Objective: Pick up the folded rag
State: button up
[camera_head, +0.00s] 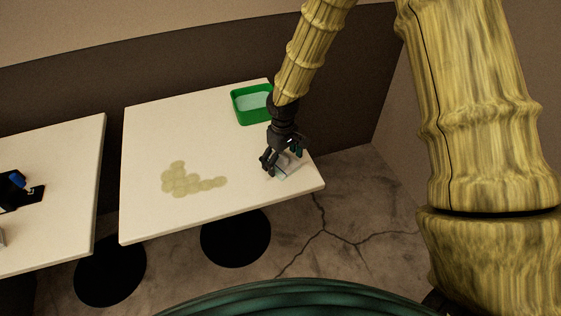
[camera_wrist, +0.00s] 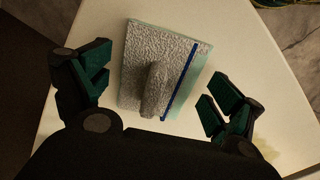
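The folded rag (camera_wrist: 184,57) lies on the white table near its right front corner. In the wrist view it is a grey, textured, squarish piece with a pale green border, a blue stripe and a raised ridge along its middle. In the head view only part of the rag (camera_head: 288,171) shows, beneath my gripper (camera_head: 283,163). In the wrist view my gripper (camera_wrist: 155,90) is open, with one finger on each side of the rag and apart from it. Nothing is held.
A green tub (camera_head: 237,106) with pale contents stands at the back right of the table (camera_head: 200,130). A yellowish stain (camera_head: 180,181) spreads on the table's left half. A second white table (camera_head: 60,165) with dark items stands to the left, across a narrow gap.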

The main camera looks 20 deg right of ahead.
aim_at(282, 157)
jog(key=c, duration=0.6)
jog(key=shift+c, duration=0.2)
jog(key=shift+r, duration=0.8)
jog(key=shift+r+b, duration=0.4)
jog(key=shift+r, duration=0.55)
jog(key=s+a+b, duration=0.1)
jog(key=s+a, duration=0.1)
jog(key=s, duration=0.5)
jog(key=s+a+r+b, duration=0.1)
jog(key=s, duration=0.7)
jog(key=shift+s+a+r+b, duration=0.25)
jog(key=shift+s+a+b, duration=0.05)
jog(key=shift+a+b, duration=0.1)
